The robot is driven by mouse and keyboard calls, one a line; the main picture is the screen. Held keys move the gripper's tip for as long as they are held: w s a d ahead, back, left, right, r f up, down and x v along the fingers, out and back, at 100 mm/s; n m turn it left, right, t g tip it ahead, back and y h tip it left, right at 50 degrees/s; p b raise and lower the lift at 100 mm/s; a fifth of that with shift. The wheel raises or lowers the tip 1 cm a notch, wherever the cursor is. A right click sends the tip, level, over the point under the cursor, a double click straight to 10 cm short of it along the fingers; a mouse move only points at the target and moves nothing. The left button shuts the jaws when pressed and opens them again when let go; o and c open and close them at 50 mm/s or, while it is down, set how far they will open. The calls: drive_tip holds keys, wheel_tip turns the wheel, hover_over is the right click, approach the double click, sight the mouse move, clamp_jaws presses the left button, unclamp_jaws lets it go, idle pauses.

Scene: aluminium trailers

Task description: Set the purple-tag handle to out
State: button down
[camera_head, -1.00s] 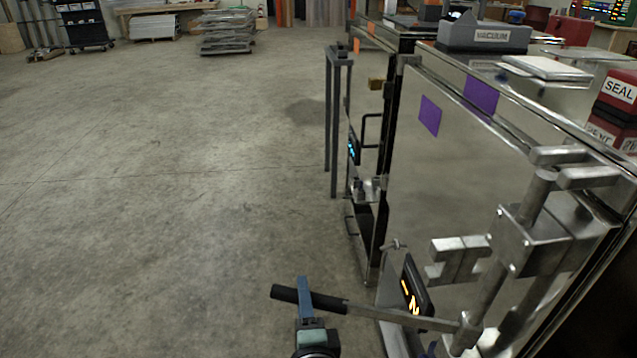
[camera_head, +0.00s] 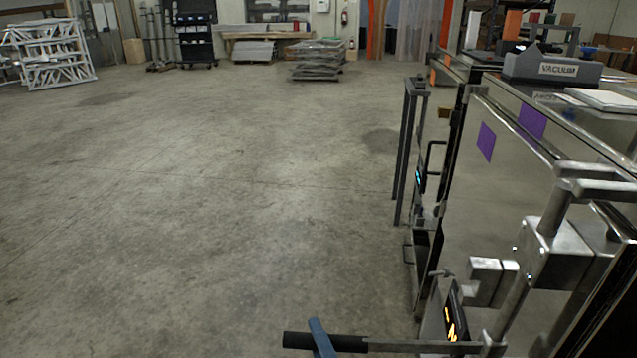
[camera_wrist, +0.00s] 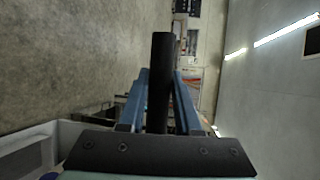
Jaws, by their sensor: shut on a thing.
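The handle (camera_head: 410,346) is a metal lever with a black grip, low in the head view. It sticks out to the left from the latch rod (camera_head: 520,285) on the metal door (camera_head: 490,215). Purple tags (camera_head: 486,141) are on the door and on the panel behind it (camera_head: 532,121). My gripper (camera_head: 321,338) is at the bottom edge, its blue finger against the black grip. In the wrist view my gripper (camera_wrist: 160,105) has its two blue fingers on either side of the black grip (camera_wrist: 161,70), shut on it. The handle's join with the rod is partly cut off below.
A grey box marked VACUUM (camera_head: 552,69) stands on top of the cabinet. A small display (camera_head: 452,320) is low on the door. A grey post frame (camera_head: 408,150) stands beyond the door. The concrete floor (camera_head: 200,220) at left is clear.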

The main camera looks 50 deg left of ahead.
drive_tip(key=shift+w, duration=0.1)
drive_tip(key=c, duration=0.6)
unclamp_jaws()
drive_tip(key=shift+d, duration=0.1)
drive_tip(key=p+v, duration=0.1)
drive_tip(key=v, duration=1.2)
drive_tip(key=shift+p, duration=0.3)
